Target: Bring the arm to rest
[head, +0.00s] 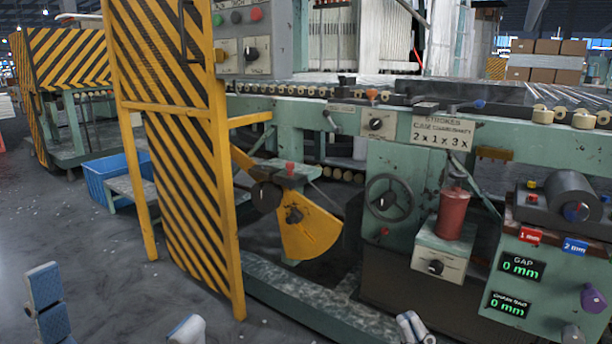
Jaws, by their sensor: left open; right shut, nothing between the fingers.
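My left gripper (114,300) shows at the bottom left of the head view. Its two blue-grey fingers stand wide apart, with only floor visible between them. My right gripper (412,326) shows at the bottom edge, right of the middle. Its two grey fingertips are close together, with nothing seen between them. Both grippers are cut off by the lower edge, and the arms behind them are out of view. Neither gripper is seen touching anything.
A green machine (400,150) fills the middle and right. Its yellow-black striped guard (185,190) stands left of it. A red cylinder (453,212) and a gap readout panel (522,267) are on the right. A blue crate (97,183) lies left; grey floor (110,250) is clear.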

